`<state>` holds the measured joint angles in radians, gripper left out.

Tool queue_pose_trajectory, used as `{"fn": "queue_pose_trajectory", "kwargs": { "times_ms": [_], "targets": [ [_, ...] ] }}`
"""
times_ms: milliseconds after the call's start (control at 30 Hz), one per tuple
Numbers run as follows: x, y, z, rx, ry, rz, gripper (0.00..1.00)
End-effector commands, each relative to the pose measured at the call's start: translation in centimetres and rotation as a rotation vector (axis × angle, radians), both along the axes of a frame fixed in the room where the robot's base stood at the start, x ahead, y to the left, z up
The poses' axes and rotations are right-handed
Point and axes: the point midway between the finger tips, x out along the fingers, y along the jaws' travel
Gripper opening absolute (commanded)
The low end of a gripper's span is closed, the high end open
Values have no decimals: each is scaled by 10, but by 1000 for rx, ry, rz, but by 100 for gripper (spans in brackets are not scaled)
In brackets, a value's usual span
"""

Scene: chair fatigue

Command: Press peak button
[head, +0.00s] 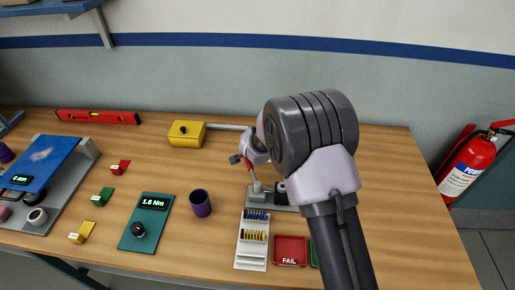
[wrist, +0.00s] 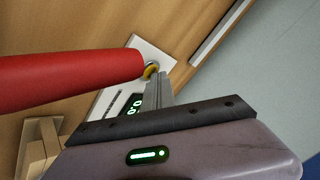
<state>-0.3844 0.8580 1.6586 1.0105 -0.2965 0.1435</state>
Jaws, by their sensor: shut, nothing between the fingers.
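In the wrist view my gripper (wrist: 158,82) has its fingers together and empty. Their tips are at a small round yellow-rimmed button (wrist: 151,71) on a pale panel (wrist: 152,48). I cannot tell whether they touch it or press it. A lit display (wrist: 135,104), partly covered, reads about 0.0 beside the fingers. I cannot read a label that marks the peak button. A thick red handle (wrist: 65,80) crosses in front of the panel from the left. In the head view my arm hides the fingertips and most of this device.
A grey stand (head: 258,188), a slotted tray (head: 252,249) and a red FAIL tray (head: 290,250) lie near my arm. A purple cup (head: 200,203), a teal torque meter (head: 147,222) and a yellow box (head: 187,133) are further left. A red extinguisher (head: 466,168) stands off the table's right end.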

Motion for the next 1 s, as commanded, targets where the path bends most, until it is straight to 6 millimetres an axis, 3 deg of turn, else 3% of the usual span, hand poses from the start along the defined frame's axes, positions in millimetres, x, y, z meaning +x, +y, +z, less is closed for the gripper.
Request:
{"fn": "queue_pose_trajectory", "kwargs": {
  "times_ms": [400,733,1000],
  "targets": [
    [0,0,17,0,1,0,0],
    [0,0,17,0,0,0,0],
    [0,0,43,0,0,0,0]
  ]
}}
